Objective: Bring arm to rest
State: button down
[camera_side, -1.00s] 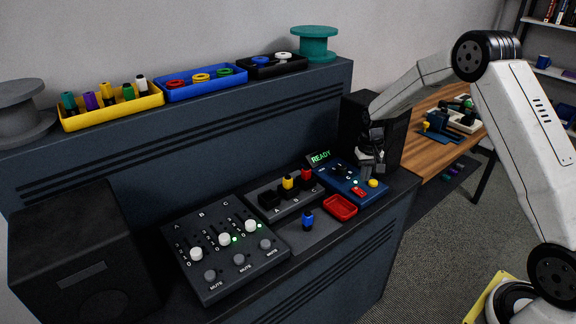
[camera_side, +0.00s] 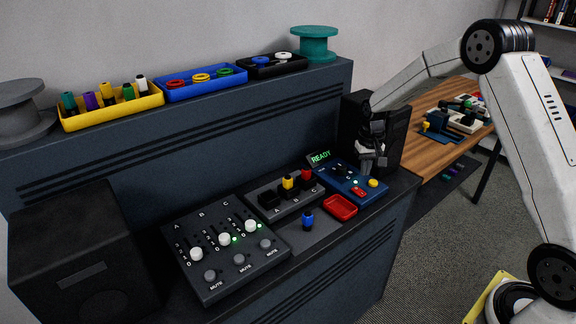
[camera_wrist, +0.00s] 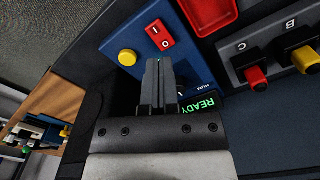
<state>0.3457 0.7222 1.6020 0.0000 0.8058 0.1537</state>
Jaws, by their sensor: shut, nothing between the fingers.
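My gripper (camera_side: 372,156) is above the far right of the dark console, close to the blue panel (camera_side: 346,181). In the wrist view the two fingers of my gripper (camera_wrist: 159,62) lie together with nothing between them. The blue panel (camera_wrist: 128,44) has a red switch (camera_wrist: 160,34), a yellow button (camera_wrist: 127,57) and a green "READY" display (camera_wrist: 209,102). The fingers hide part of the panel in the wrist view.
A red tray (camera_side: 340,208) lies in front of the panel. A block with sockets A, B, C (camera_side: 284,199) holds yellow and red plugs. A blue plug (camera_side: 307,221) stands nearby. A slider box (camera_side: 226,249) is at left. A black box (camera_side: 391,135) stands behind my gripper.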

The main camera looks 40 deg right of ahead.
jog(key=s+a+r+n+t, duration=0.1)
jog(key=s+a+r+n, duration=0.1)
jog(key=s+a, duration=0.6)
jog(key=s+a+r+n+t, duration=0.1)
jog(key=s+a+r+n, duration=0.1)
jog(key=s+a, duration=0.7)
jog(key=shift+s+r+n, duration=0.25)
jog(key=shift+s+n, duration=0.65)
jog(key=shift+s, duration=0.2)
